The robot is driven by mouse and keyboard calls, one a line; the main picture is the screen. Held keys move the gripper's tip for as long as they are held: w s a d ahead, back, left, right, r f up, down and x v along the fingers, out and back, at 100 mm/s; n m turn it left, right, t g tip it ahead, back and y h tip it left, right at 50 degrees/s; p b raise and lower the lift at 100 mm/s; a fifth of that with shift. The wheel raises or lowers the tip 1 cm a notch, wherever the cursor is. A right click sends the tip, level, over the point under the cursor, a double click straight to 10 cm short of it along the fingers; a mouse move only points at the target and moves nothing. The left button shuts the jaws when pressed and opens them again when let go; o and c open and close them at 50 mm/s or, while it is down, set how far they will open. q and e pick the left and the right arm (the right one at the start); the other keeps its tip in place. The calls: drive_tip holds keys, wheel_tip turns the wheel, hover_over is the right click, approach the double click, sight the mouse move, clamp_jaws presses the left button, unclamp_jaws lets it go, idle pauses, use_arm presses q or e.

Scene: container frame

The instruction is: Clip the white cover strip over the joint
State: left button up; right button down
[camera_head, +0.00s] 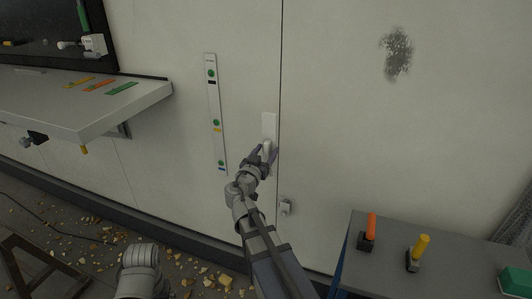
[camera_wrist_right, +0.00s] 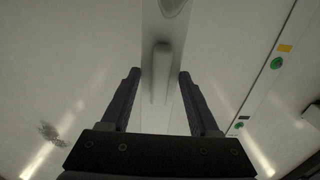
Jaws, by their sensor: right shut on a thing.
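The white cover strip (camera_head: 269,122) stands upright in front of the pale wall. In the head view it lies just left of the joint (camera_head: 281,60), a thin dark vertical line. My right gripper (camera_head: 264,152) is shut on the strip at its grip, and hides part of its lower half. In the right wrist view the pale strip (camera_wrist_right: 155,104) runs between the two dark fingers of my right gripper (camera_wrist_right: 158,76), with a raised grey grip in the middle. I cannot tell whether the strip touches the wall. My left gripper is not in view.
A narrow marked strip (camera_head: 215,120) is on the wall to the left. A grey shelf (camera_head: 140,95) juts out at left. A table (camera_head: 385,275) with orange- and yellow-handled tools stands at right. Rubble covers the floor.

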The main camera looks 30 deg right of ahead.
drive_tip(key=shift+x, duration=4.5)
drive_tip(key=shift+w+d, duration=0.35)
drive_tip(key=shift+d, duration=0.1)
drive_tip(key=shift+c, duration=0.2)
unclamp_jaws()
drive_tip(key=v, duration=0.8)
drive_tip(key=shift+w+d, duration=0.15)
